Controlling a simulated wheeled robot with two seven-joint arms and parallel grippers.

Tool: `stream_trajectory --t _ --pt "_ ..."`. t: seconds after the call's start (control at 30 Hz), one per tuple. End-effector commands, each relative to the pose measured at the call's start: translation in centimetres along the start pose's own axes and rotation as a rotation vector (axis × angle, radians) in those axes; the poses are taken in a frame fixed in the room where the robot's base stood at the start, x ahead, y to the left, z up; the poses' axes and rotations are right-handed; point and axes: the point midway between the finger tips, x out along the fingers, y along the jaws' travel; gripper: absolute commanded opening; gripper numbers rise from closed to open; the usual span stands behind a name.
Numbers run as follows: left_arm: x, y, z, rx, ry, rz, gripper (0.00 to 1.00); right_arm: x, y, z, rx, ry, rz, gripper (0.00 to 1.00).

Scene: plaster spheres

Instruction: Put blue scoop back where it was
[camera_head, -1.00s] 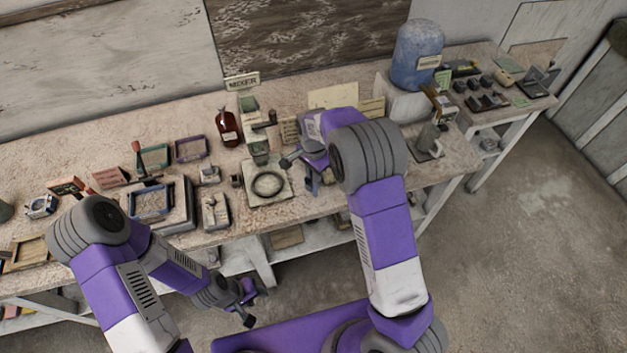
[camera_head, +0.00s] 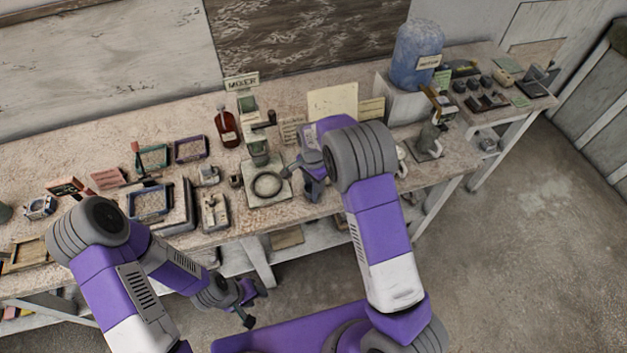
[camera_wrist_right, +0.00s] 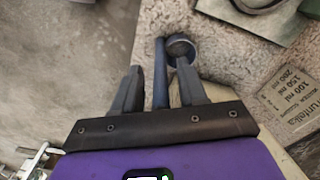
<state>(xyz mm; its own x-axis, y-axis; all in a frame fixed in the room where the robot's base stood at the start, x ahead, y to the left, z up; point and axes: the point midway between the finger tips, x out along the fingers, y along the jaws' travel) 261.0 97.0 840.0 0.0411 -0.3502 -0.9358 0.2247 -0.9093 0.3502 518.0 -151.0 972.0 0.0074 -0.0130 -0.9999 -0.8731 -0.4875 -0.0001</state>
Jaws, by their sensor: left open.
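The blue scoop (camera_wrist_right: 160,72) shows in the right wrist view, with its straight handle between my fingers and its round cup (camera_wrist_right: 181,50) just past the right finger. My right gripper (camera_wrist_right: 160,85) is open, with a visible gap on each side of the handle. In the head view my right gripper (camera_head: 312,188) is low over the bench's front edge, right of the mixer base; I cannot make out the scoop clearly there. My left gripper (camera_head: 255,304) is open and empty, in front of the bench and below its top.
The mixer (camera_head: 258,150) and its base plate with a dark ring (camera_head: 268,186) stand left of my right gripper. A brown bottle (camera_head: 227,128) is behind. A printed card (camera_wrist_right: 292,102) lies near the scoop.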

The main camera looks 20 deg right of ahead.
Motion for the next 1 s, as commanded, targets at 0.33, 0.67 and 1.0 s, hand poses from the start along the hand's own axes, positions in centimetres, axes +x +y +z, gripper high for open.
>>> stream_trajectory --t 0.33,0.67,1.0 --pt "-0.3 0.1 0.0 0.0 0.0 0.0 0.43 -1.3 -0.1 0.0 0.0 0.001 -0.004 0.42" --pt "-0.5 0.2 0.0 0.0 0.0 0.0 0.43 -8.2 -0.1 0.0 0.0 0.001 -0.005 0.42" --pt "-0.6 0.2 0.0 0.0 0.0 0.0 0.43 -12.3 0.0 0.0 0.001 0.001 -0.002 0.42"
